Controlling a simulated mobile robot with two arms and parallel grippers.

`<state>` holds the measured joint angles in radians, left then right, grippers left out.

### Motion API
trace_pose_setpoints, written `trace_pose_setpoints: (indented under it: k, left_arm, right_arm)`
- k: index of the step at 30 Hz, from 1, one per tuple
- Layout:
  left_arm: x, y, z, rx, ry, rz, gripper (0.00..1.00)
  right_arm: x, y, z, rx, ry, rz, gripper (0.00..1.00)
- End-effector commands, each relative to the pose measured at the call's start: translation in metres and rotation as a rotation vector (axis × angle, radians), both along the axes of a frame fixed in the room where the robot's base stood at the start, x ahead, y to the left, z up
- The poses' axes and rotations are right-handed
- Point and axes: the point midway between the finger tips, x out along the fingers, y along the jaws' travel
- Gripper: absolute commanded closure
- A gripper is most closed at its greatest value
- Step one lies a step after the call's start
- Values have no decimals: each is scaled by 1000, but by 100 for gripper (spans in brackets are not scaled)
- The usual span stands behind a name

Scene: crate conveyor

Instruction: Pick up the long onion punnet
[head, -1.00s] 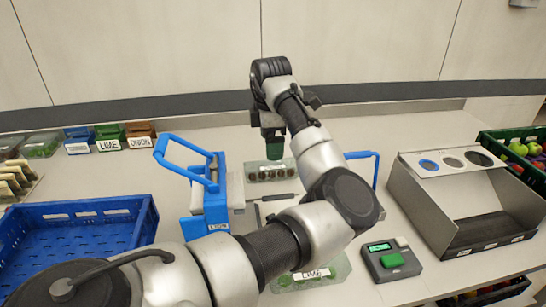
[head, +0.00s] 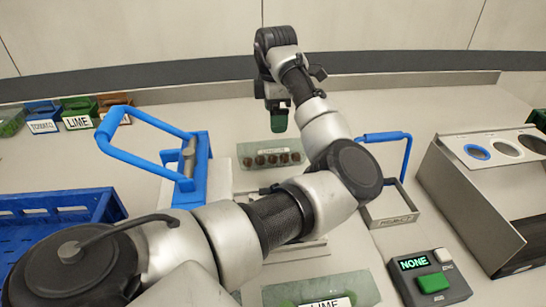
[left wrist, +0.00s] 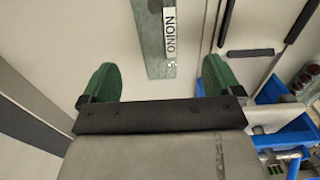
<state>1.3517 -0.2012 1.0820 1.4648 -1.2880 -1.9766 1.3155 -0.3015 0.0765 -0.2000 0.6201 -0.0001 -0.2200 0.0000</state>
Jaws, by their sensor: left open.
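The long onion punnet (head: 271,154) is a shallow, clear greenish tray with a row of several dark red-brown onions. It lies on the counter in the middle of the head view. In the left wrist view the punnet (left wrist: 153,52) runs lengthwise, with a white ONION label on it. My left gripper (head: 279,120) points down above the punnet's far side in the head view. Its green fingers are wide apart and empty in the left wrist view (left wrist: 158,84), with the punnet between and beyond them, apart from both. My right gripper is not in view.
A blue-handled press (head: 202,165) stands left of the punnet, a smaller blue-handled frame (head: 388,212) to the right. A LIME punnet (head: 322,290) lies in front, beside a device reading NONE (head: 433,277). A blue crate (head: 50,218) is left, a grey bin (head: 450,195) right.

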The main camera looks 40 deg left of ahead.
Motion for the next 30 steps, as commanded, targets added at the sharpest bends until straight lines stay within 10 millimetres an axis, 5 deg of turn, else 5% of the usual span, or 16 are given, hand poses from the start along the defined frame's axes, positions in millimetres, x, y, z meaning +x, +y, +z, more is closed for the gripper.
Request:
trace_pose_setpoints:
  k: [24,30]
  left_arm:
    - [4,-1,-103,-2,1,-1,7]
    - [4,-1,-113,-1,1,1,7]
  right_arm:
    - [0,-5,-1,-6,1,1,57]
    - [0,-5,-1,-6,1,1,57]
